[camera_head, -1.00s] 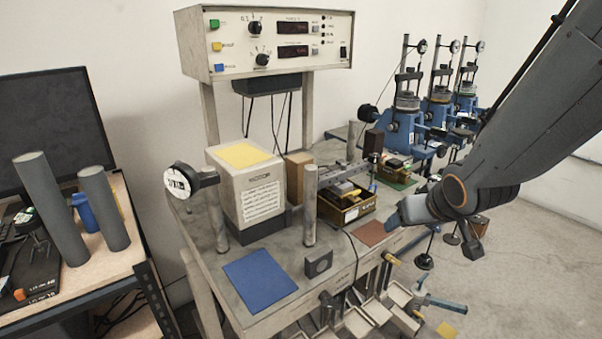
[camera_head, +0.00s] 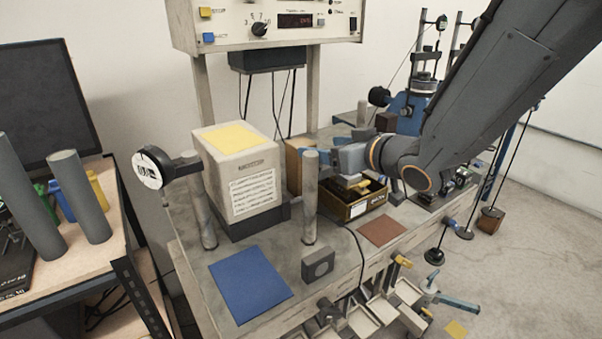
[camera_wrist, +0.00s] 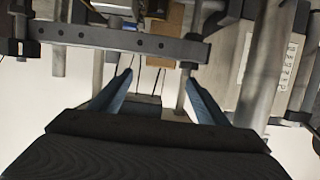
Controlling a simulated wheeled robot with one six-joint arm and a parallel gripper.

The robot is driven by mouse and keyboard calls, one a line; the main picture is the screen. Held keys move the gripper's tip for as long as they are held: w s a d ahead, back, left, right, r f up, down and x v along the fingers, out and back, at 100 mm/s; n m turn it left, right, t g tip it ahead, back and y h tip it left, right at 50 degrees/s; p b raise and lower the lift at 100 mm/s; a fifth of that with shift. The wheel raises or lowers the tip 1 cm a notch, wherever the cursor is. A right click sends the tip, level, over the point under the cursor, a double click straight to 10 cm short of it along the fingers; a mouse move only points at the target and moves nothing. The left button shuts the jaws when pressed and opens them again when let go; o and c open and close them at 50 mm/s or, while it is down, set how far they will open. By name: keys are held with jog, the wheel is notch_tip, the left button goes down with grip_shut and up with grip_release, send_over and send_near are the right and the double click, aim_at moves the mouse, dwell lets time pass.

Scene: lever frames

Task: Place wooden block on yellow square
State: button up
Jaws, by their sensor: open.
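The wooden block (camera_head: 293,158) is light brown and stands on the bench just behind and right of the white motor box (camera_head: 251,190), partly hidden by the box and a grey post. A brown block that appears to be the same one shows at the top of the wrist view (camera_wrist: 165,36). The yellow square (camera_head: 231,138) lies on top of the motor box. My gripper (camera_head: 322,143) is open and empty, with its blue fingers close to the right of the block. In the wrist view, the blue fingers (camera_wrist: 160,92) are spread apart with no object between them.
Grey posts (camera_head: 310,198) stand near the block. An open box (camera_head: 352,203) of parts lies below my gripper. A control panel (camera_head: 265,24) overhangs the back. A blue square (camera_head: 250,283) and a reddish-brown square (camera_head: 382,230) lie on the bench. Another yellow patch (camera_head: 456,329) is on the floor.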

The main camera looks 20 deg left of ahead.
aim_at(305, 145)
jog(key=shift+p+x, duration=0.8)
jog(key=shift+x, duration=3.15)
jog(key=shift+s, duration=0.1)
jog(key=shift+c, duration=0.5)
jog(key=c, duration=1.4)
grip_shut()
jog(key=shift+r, duration=0.15)
